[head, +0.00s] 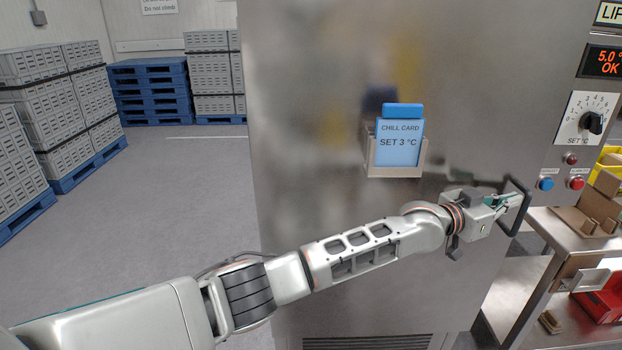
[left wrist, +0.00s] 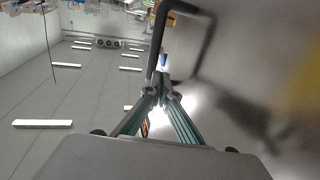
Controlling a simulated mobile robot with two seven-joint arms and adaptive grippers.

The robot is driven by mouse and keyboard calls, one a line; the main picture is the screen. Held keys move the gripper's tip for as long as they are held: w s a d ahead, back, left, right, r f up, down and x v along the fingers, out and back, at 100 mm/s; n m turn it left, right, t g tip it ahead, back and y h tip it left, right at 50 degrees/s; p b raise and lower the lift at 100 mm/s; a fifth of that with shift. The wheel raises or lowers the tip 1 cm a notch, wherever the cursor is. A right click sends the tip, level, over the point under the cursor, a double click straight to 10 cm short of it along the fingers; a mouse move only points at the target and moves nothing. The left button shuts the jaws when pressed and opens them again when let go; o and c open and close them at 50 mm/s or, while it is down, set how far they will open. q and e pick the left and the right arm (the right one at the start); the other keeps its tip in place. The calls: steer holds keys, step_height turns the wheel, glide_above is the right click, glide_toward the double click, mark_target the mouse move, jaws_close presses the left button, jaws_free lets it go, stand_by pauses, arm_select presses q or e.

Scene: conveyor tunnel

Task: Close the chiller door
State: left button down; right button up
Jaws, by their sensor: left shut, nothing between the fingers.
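The chiller door (head: 330,120) is a large brushed-steel panel filling the middle of the head view. Its black bar handle (head: 517,222) stands near its right side. My left gripper (head: 521,199) reaches across the front of the panel, its fingertips right at the handle. In the left wrist view, the fingers (left wrist: 162,82) are shut with nothing between them, close beside the lower end of the handle (left wrist: 158,40). I cannot tell whether they touch it. The steel surface lies to the right there. How far the door stands open is unclear. My right gripper is not in view.
A blue chill card (head: 400,148) sits in a steel holder on the panel. A dial (head: 591,122) and buttons are at the right. A steel bench (head: 570,235) with boxes stands at lower right. Stacked grey crates (head: 60,110) stand at left; the floor (head: 170,190) between is clear.

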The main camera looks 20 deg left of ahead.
arm_select(q)
steer(key=shift+w+a+f, duration=0.1)
steer(key=shift+w+a, duration=0.1)
steer(key=shift+w, duration=0.35)
steer(key=shift+w+a, duration=0.15)
steer(key=shift+w, duration=0.4)
steer(key=shift+w+a+n+t+y, duration=0.15)
steer(key=shift+n+t+y, duration=0.15)
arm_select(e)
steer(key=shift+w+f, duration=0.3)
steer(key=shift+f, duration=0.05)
arm_select(q)
steer(key=shift+w+r, duration=0.1)
steer(key=shift+r, duration=0.15)
steer(key=shift+a+f, duration=0.1)
steer(key=shift+a, duration=0.05)
